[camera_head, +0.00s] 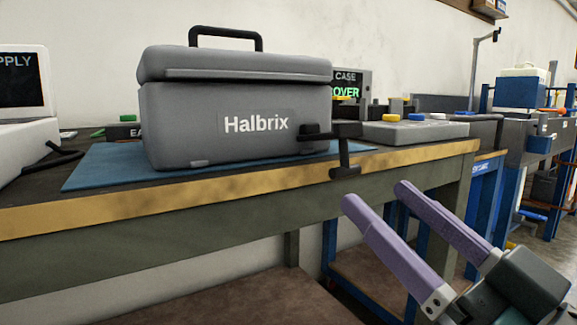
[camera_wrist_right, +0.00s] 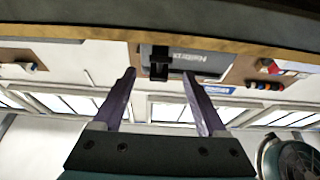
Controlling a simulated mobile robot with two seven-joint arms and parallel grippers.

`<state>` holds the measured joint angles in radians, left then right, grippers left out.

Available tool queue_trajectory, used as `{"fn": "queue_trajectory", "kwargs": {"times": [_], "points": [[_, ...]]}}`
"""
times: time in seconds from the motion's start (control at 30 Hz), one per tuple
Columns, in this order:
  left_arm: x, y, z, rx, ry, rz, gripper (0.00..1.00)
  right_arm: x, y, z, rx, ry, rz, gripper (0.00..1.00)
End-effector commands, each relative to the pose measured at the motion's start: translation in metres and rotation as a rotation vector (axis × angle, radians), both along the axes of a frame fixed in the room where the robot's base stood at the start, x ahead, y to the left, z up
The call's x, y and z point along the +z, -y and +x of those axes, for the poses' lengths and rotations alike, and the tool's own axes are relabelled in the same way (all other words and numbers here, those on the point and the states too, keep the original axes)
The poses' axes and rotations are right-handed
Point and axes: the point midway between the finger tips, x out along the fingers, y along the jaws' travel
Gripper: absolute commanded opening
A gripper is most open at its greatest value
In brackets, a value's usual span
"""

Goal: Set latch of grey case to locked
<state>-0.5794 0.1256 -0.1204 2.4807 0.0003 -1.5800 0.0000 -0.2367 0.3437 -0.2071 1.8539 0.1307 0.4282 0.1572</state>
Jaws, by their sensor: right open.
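The grey case (camera_head: 235,108), marked "Halbrix", stands upright on a blue mat (camera_head: 105,165) with its lid down and a black carry handle (camera_head: 226,38) on top. A dark latch (camera_head: 345,150) sticks out at the case's front right, with a crossbar and a part hanging down past the bench edge. In the right wrist view the latch (camera_wrist_right: 160,62) shows dark before the case (camera_wrist_right: 205,60), between my fingers. My right gripper (camera_head: 376,194) is open and empty, below and right of the latch, apart from it; it also shows in the wrist view (camera_wrist_right: 158,73). My left gripper is out of view.
The workbench has a yellowish front edge (camera_head: 240,188). A grey panel with coloured knobs (camera_head: 415,130) lies right of the case, and a screen (camera_head: 350,88) stands behind it. A white device (camera_head: 25,140) is at the left. Blue racks (camera_head: 530,150) stand farther right.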

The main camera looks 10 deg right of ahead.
Motion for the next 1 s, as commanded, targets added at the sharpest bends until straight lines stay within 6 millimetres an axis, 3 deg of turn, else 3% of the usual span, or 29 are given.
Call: {"fn": "queue_trajectory", "kwargs": {"times": [0.1, 0.33, 0.73, 1.0], "points": [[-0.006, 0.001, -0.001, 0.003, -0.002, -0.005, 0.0, 0.01, -0.008, 0.022, 0.0, 0.006, 0.002, 0.75], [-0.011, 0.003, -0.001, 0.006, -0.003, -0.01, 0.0, 0.022, -0.019, 0.051, 0.0, 0.003, 0.001, 0.75], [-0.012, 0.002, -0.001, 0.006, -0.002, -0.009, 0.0, 0.026, -0.022, 0.06, 0.0, -0.002, -0.001, 0.75], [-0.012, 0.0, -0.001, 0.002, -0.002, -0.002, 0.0, 0.026, -0.022, 0.06, -0.001, -0.002, 0.0, 0.47]]}}
